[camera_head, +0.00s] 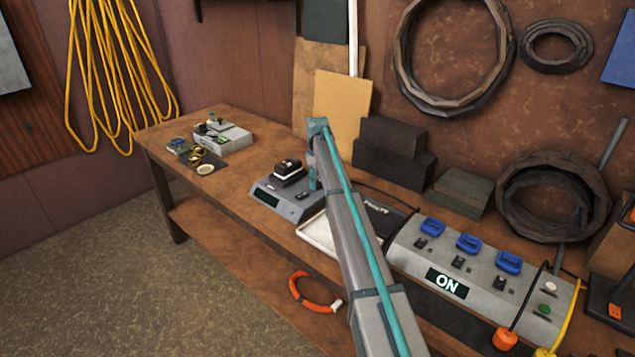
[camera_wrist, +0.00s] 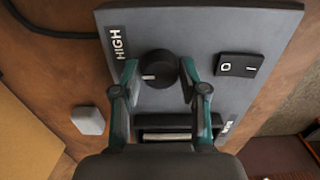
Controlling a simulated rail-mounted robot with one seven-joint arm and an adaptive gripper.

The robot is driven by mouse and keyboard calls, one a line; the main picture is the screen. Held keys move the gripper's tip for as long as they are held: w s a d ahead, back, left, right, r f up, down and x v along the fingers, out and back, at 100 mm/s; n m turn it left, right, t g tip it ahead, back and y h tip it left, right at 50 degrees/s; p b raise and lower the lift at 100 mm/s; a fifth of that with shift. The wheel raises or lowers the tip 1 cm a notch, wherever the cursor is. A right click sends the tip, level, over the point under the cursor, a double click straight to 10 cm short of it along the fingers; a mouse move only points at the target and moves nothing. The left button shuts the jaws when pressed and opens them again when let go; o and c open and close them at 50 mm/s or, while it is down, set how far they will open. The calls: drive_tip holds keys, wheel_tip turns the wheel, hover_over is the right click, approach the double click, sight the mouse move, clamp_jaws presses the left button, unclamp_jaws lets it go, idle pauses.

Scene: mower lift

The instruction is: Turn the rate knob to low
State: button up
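The rate knob (camera_wrist: 158,69) is round and black, on a grey panel (camera_wrist: 205,35) in the wrist view. Its white mark points left in that picture. A HIGH label (camera_wrist: 117,43) is at the panel's upper left; another label (camera_wrist: 227,128) at the lower right is mostly hidden by a finger. My gripper (camera_wrist: 158,75) has its teal-tipped fingers on both sides of the knob, with narrow gaps visible; it looks open. In the head view my gripper (camera_head: 316,172) is beside the grey charger-like unit (camera_head: 278,205), and my arm hides the knob.
A black rocker switch (camera_wrist: 239,66) is close to the knob's right. The workbench (camera_head: 235,180) also holds a white tray (camera_head: 318,238), dark blocks (camera_head: 390,158) and a power box (camera_head: 470,268) showing ON. An orange strap (camera_head: 310,300) is in front.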

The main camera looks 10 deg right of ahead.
drive_tip(key=shift+o, duration=1.1)
wheel_tip(320, 180, up, 12)
